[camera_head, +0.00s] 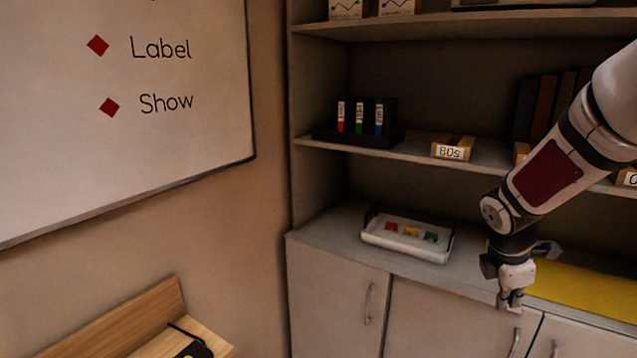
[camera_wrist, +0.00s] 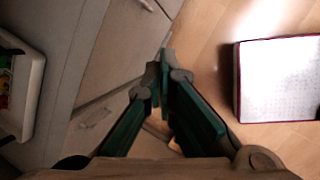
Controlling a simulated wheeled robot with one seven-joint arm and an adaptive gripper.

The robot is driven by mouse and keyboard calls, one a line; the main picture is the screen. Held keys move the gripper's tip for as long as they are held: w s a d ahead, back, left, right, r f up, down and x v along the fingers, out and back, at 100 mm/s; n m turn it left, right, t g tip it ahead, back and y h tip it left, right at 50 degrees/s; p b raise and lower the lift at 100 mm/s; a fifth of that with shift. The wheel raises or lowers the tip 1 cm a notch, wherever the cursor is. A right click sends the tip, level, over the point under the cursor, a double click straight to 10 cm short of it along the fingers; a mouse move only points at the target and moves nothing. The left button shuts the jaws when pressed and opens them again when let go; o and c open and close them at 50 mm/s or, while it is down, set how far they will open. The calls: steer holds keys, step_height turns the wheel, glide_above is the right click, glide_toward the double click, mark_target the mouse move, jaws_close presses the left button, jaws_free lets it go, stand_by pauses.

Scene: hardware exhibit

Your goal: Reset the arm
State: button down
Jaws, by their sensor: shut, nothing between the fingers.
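My arm comes in from the right side of the head view, bent at a joint, with its end hanging down. My gripper (camera_head: 511,302) points downward in front of the cabinet's counter edge, to the right of the white tray. In the wrist view my gripper (camera_wrist: 163,62) shows its fingers drawn together at the tips, with nothing between them. The view past the fingers shows cabinet fronts and the wooden floor below.
A white tray (camera_head: 405,252) with small coloured pieces stands on the counter (camera_head: 335,229), left of my gripper. A yellow surface (camera_head: 585,290) lies to the right. Shelves (camera_head: 415,150) with binders are above. A pale, dark-edged panel (camera_wrist: 280,80) lies at right in the wrist view.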

steer(key=s+a+r+m+t, duration=0.2)
steer(key=s+a+r+m, duration=0.65)
steer(key=a+r, duration=0.25)
steer(key=s+a+r+m+t+y, duration=0.1)
steer(key=s+a+r+m+y, duration=0.1)
steer(key=s+a+m+y, duration=0.2)
steer(key=s+a+m, duration=0.3)
steer(key=s+a, duration=0.3)
steer(key=s, duration=0.2)
steer(key=shift+s+a, duration=0.15)
steer(key=shift+s, duration=0.2)
steer(key=shift+r+m, duration=0.1)
steer(key=shift+m, duration=0.15)
